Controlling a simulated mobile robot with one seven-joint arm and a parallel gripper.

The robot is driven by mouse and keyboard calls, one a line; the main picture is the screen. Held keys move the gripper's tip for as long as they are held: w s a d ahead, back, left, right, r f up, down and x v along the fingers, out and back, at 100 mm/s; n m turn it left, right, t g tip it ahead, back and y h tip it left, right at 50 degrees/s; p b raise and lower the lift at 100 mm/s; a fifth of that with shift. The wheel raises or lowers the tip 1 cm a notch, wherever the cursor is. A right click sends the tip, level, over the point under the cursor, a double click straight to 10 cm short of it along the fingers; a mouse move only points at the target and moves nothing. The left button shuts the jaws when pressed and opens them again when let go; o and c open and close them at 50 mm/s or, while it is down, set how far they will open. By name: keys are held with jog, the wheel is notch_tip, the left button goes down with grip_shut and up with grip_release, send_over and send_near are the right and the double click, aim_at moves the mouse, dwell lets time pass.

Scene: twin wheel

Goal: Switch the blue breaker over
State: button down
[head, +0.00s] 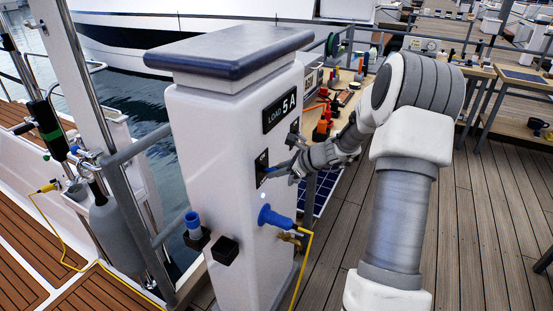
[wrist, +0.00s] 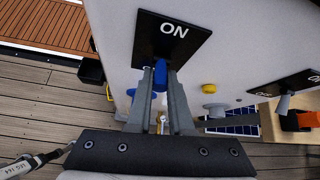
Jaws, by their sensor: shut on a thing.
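The blue breaker lever (wrist: 160,74) stands out from a black plate (wrist: 174,38) marked ON, on the white pedestal (head: 225,190). In the wrist view the lever lies between my fingertips, just below the ON lettering. My gripper (wrist: 163,82) is shut on it. In the head view my gripper (head: 284,171) reaches the pedestal's right face from the right, at the black breaker plate (head: 262,166). The fingers hide most of the lever there, and I cannot tell its exact tilt.
A second black breaker plate (wrist: 283,86) with a grey lever is beside it. Below, a blue plug (head: 276,217) with a yellow cable sticks out. A metal railing (head: 140,205) runs left of the pedestal. A workbench (head: 345,95) with tools stands behind.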

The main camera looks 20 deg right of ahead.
jog(key=shift+w+a+r+g+h+p, duration=0.1)
jog(key=shift+r+g+h+p, duration=0.65)
jog(key=shift+p, duration=1.6)
jog(key=shift+f+p, duration=0.15)
jog(key=shift+p, duration=0.25)
jog(key=shift+f+g+h+p, duration=0.15)
jog(key=shift+g+h+p, duration=0.1)
jog(key=shift+g+p, duration=0.5)
jog(key=c, duration=0.8)
grip_release()
jog(key=v, duration=1.7)
jog(key=shift+s, duration=0.4)
